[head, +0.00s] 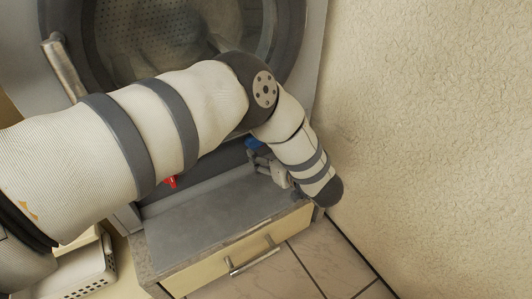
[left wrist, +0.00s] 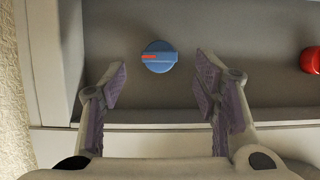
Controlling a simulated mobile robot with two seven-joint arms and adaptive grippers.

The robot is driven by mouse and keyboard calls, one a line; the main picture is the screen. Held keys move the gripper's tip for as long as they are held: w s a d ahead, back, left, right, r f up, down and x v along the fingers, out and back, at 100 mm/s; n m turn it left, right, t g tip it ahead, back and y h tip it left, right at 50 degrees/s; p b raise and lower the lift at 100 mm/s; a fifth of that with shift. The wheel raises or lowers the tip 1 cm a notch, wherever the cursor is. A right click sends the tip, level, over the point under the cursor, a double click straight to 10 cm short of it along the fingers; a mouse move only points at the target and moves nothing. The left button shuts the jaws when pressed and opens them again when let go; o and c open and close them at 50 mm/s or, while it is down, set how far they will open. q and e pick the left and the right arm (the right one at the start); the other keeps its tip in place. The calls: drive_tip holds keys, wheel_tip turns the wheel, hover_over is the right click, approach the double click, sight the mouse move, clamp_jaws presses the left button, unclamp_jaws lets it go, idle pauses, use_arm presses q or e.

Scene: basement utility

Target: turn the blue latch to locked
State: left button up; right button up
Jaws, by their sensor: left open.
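The blue latch (left wrist: 158,56) is a round knob on a grey panel in the left wrist view. A red mark shows on its left half, pointing left. In the head view only a bit of the blue latch (head: 254,143) shows, the rest hidden by my arm. My left gripper (left wrist: 160,82) is open and empty. Its two fingers stand apart, one to each side of the latch and a little below it in the wrist view, with no contact visible. In the head view the left gripper (head: 262,160) is small and partly hidden, close to the panel.
A red knob (left wrist: 311,60) sits to the right on the same panel. A machine with a round glass door (head: 170,35) stands above. A drawer (head: 235,262) with a metal handle is below. A white basket (head: 90,268) is lower left. A rough wall (head: 430,110) bounds the right.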

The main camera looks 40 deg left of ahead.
sight(258, 148)
use_arm(q)
drive_tip(key=b+x, duration=0.1)
drive_tip(key=x, duration=0.4)
drive_tip(key=shift+w+a, duration=0.1)
drive_tip(key=shift+a, duration=0.05)
drive_tip(key=c, duration=1.2)
drive_tip(key=shift+o, duration=0.2)
